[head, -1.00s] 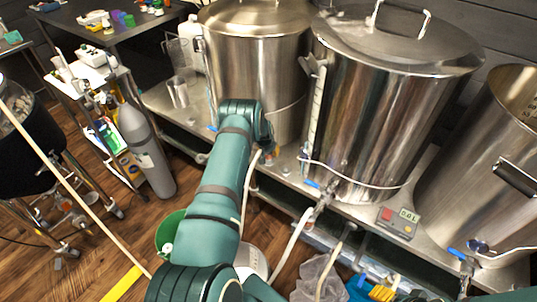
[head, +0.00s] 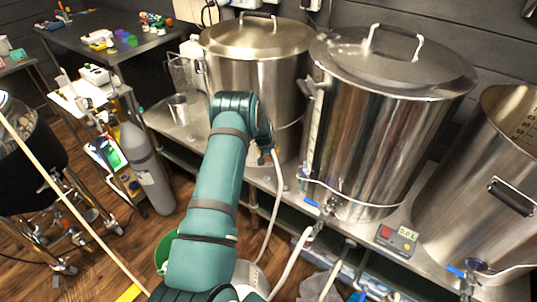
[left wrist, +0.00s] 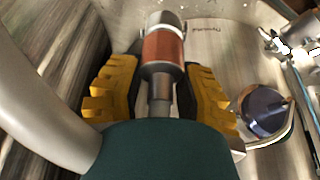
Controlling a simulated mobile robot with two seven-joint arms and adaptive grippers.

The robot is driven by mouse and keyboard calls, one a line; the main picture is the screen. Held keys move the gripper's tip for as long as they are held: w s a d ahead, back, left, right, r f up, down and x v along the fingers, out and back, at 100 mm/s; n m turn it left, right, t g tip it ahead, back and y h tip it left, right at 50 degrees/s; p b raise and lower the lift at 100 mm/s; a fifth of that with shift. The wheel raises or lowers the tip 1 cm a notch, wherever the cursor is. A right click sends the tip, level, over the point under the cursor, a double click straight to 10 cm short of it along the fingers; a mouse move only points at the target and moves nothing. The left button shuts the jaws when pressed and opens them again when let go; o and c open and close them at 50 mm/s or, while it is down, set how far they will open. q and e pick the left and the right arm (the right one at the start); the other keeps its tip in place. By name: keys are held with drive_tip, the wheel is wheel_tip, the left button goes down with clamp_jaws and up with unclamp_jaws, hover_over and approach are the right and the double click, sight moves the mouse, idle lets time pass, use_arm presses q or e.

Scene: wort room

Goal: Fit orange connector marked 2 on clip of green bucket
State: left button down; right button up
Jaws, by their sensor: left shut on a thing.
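In the left wrist view my left gripper (left wrist: 160,95) has its yellow fingers shut on a metal connector with an orange band (left wrist: 162,50). The connector points away from the palm; I see no number on it. In the head view my teal arm reaches up the middle, and its gripper is mostly hidden behind the arm near the pots. The green bucket (head: 164,250) stands on the floor at the lower left, largely covered by my arm, and its clip cannot be made out. My right gripper is not in view.
Steel pots (head: 258,45) stand on a metal bench, with a control box (head: 397,238) in front. Pale hoses (head: 277,195) hang from the bench. A grey gas cylinder (head: 148,170) stands at left. A dark rounded part (left wrist: 264,108) is beside the fingers.

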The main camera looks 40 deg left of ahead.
use_arm(q)
drive_tip(key=shift+r, duration=0.15)
drive_tip(key=shift+r+p, duration=0.9)
drive_tip(key=shift+r, duration=1.25)
drive_tip(key=shift+d, duration=0.1)
